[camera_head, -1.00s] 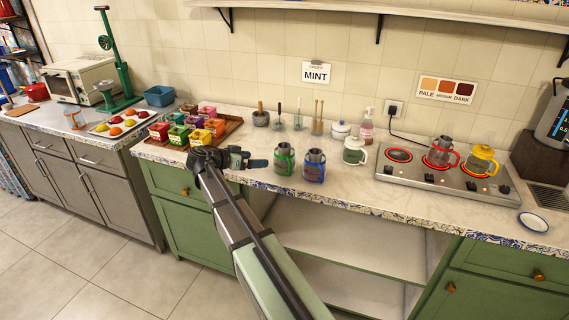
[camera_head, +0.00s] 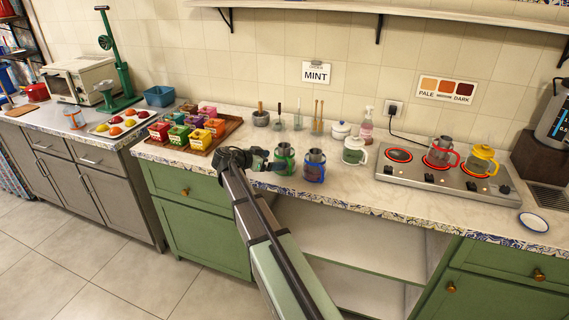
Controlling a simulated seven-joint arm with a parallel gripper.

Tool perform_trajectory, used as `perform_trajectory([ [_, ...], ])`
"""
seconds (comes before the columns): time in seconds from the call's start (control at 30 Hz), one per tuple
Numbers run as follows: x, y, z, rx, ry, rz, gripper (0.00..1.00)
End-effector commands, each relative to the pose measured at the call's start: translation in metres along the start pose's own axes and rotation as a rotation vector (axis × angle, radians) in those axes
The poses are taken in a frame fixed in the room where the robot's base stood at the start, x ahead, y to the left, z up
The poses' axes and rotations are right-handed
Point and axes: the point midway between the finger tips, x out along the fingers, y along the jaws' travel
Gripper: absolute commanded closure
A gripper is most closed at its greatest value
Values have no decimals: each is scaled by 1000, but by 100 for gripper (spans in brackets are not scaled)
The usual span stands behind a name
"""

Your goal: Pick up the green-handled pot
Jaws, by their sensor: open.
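The green-handled pot (camera_head: 284,160), a dark metal and glass pot with green trim, stands upright on the counter left of a similar blue-trimmed pot (camera_head: 315,165). My gripper (camera_head: 273,163) reaches in from the left, low over the counter, with its fingers pointing right at the green-handled pot. The gripper is open. Its fingertips are at or very near the pot's left side; I cannot tell whether they touch it or reach around it. The pot's lower left is partly hidden by the fingers.
A white pot (camera_head: 354,151) stands right of the blue-trimmed one. A hot plate (camera_head: 440,185) holds a red-trimmed pot (camera_head: 440,152) and a yellow-trimmed pot (camera_head: 482,160). A wooden tray (camera_head: 228,128) of coloured boxes lies left. Counter in front of the white pot is clear.

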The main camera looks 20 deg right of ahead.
Motion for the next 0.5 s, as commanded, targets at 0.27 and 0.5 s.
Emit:
perform_trajectory([
  [0.27,21,0,4,-2,0,1,0],
  [0.5,49,0,6,-1,0,1,0],
])
